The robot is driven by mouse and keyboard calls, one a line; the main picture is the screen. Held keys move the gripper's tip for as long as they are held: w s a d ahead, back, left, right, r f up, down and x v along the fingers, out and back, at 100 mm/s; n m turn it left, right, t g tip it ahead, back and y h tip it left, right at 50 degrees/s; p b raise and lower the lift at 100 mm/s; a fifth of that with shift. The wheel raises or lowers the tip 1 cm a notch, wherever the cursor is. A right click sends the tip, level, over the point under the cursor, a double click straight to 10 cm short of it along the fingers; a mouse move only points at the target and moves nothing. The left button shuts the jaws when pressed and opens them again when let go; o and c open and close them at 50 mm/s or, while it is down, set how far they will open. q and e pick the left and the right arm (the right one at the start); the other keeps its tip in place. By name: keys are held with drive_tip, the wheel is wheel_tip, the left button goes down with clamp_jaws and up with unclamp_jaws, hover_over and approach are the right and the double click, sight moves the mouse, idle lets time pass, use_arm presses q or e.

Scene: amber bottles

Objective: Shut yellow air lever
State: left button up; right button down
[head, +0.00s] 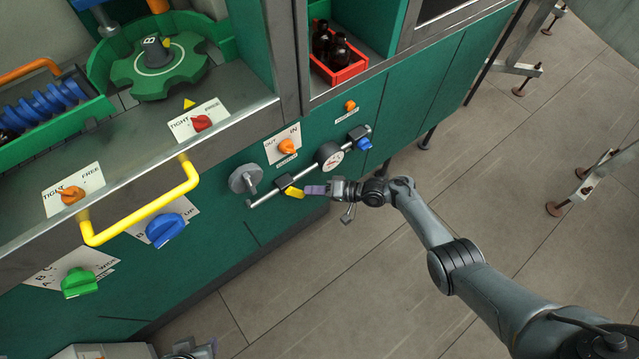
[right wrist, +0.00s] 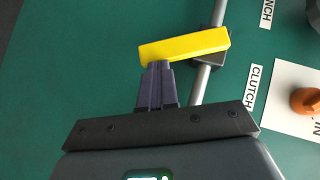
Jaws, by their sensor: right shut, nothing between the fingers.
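The yellow air lever (head: 294,192) sits on a dark valve block on the thin grey pipe, low on the green panel. In the right wrist view the lever (right wrist: 182,47) lies crosswise to the pipe, its right end at the block and its left end free. My right gripper (head: 314,190) is shut and empty. In the right wrist view its purple fingertips (right wrist: 158,68) are at the lower edge of the lever's free end; I cannot tell whether they touch. Part of my left gripper (head: 205,348) shows at the bottom edge of the head view; its jaws are unclear.
The pipe (head: 310,170) also carries a round gauge (head: 330,156) and a blue lever (head: 364,144). An orange knob (head: 287,147) sits above it. A yellow handrail (head: 145,212) sticks out to the left. A red crate (head: 338,72) holds dark bottles.

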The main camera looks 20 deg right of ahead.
drive_tip(key=shift+s+a+f+m+y+b, duration=0.2)
drive_tip(key=shift+a+f+m+y+b, duration=0.6)
drive_tip(key=shift+b, duration=0.45)
use_arm(q)
drive_tip(key=shift+f+b, duration=0.3)
drive_tip(key=shift+f, duration=1.7)
use_arm(e)
drive_tip(key=shift+s+a+f+t, duration=0.1)
drive_tip(key=shift+a+f+t, duration=0.2)
drive_tip(key=shift+a+f, duration=0.15)
drive_tip(key=shift+a, duration=0.1)
use_arm(q)
drive_tip(key=shift+d+f, duration=0.1)
use_arm(e)
drive_tip(key=shift+d+f, duration=0.1)
drive_tip(key=shift+d, duration=0.2)
use_arm(q)
drive_tip(key=shift+d, duration=0.35)
use_arm(e)
approach(302, 198)
drive_tip(key=shift+s+d+f, duration=0.1)
drive_tip(key=shift+d+f, duration=0.1)
drive_tip(key=shift+d, duration=1.15)
drive_tip(key=shift+s+d+f, duration=0.1)
drive_tip(key=shift+d+f, duration=0.1)
drive_tip(key=shift+d, duration=1.15)
